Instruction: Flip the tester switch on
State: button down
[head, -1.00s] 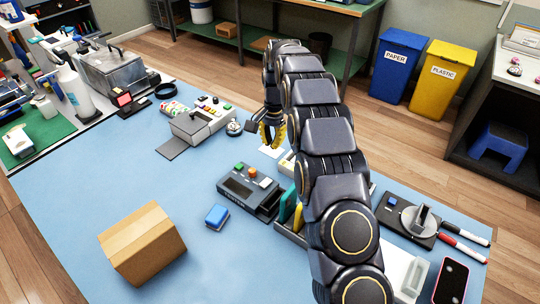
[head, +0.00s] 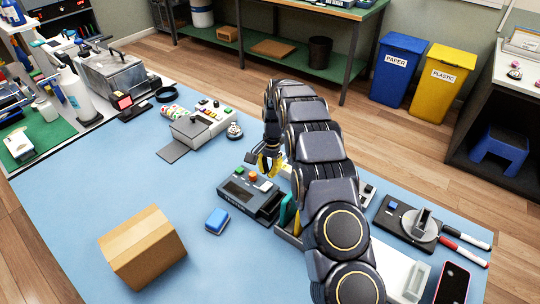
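A dark grey box with a display, a green part, an orange part and a pale part on top, which looks like the tester (head: 238,192), sits on the blue mat in the middle. I cannot make out which part is its switch or how it is set. My gripper (head: 266,164), with yellow fingertips, points down just behind the tester's back right corner, close to the pale part. I cannot tell whether it touches anything. The fingers are small and partly covered by my arm, so their opening is unclear.
A grey device with coloured buttons (head: 203,122) stands behind the tester. A blue block (head: 217,220) and a cardboard box (head: 141,246) lie in front and to the left. A holder with upright items (head: 288,212) stands right of the tester, partly behind my arm. The mat's left middle is clear.

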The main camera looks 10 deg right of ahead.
aim_at(267, 189)
jog(key=f, duration=0.5)
jog(key=shift+s+a+f, duration=0.15)
jog(key=shift+s+a, duration=0.1)
jog(key=shift+s, duration=0.05)
jog(key=shift+s+a+f+t+h, duration=0.15)
jog(key=shift+s+f+t+h, duration=0.05)
jog(key=shift+f+t+h, duration=0.35)
jog(key=shift+t+h, duration=0.35)
